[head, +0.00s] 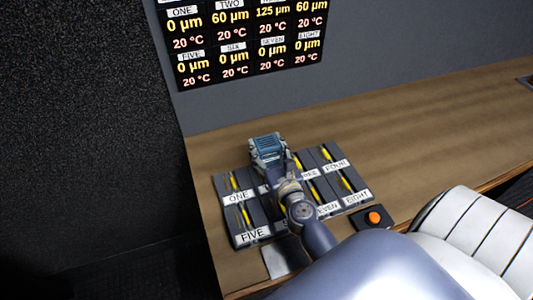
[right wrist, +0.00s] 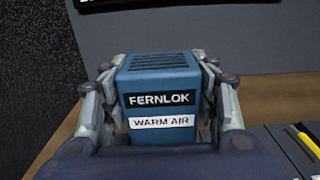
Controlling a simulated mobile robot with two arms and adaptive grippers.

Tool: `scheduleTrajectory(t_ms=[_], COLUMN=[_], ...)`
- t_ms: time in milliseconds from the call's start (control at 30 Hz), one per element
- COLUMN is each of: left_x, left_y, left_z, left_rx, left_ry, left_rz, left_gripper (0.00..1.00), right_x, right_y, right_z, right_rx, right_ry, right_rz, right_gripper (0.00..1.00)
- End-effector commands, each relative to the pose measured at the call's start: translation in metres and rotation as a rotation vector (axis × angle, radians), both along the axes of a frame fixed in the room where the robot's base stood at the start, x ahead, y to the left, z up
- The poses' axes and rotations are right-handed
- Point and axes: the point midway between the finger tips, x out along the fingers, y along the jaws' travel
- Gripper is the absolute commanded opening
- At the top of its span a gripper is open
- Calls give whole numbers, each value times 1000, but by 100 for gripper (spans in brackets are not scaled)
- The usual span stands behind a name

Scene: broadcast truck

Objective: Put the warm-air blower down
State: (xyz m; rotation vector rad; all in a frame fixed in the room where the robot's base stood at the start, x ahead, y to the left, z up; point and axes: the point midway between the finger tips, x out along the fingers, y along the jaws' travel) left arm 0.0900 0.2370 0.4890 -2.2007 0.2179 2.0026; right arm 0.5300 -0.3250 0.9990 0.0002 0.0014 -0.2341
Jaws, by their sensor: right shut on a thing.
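The warm-air blower (head: 266,146) is a blue box with a slotted top. In the right wrist view the blower (right wrist: 160,90) shows labels reading FERNLOK and WARM AIR. My right gripper (head: 270,160) is shut on it, with one finger at each side. In the head view it is over the back part of the dark labelled panel (head: 219,182). I cannot tell whether the blower's base touches anything, as its lower part is hidden. My left gripper is not in view.
The panel has yellow strips and labels such as ONE, FIVE and EIGHT. An orange button (head: 375,217) sits on a dark box beside it. A white padded seat (head: 475,240) is at the right. The wooden desk (head: 430,125) is clear to the right. A display (head: 247,40) hangs behind.

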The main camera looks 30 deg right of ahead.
Motion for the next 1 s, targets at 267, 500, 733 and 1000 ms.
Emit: scheduleTrajectory(t_ms=[267,500,733,1000], left_x=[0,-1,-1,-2], left_y=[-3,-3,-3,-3], left_z=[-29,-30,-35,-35], left_rx=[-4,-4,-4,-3], left_ry=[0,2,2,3], left_rz=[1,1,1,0], left_gripper=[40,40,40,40], right_x=[0,0,0,-1], right_y=[1,0,0,1], right_z=[-31,-33,-38,-38], right_rx=[-3,-2,-1,0], right_ry=[-1,-3,-3,0], right_rz=[2,0,0,0], right_gripper=[18,18,18,75])
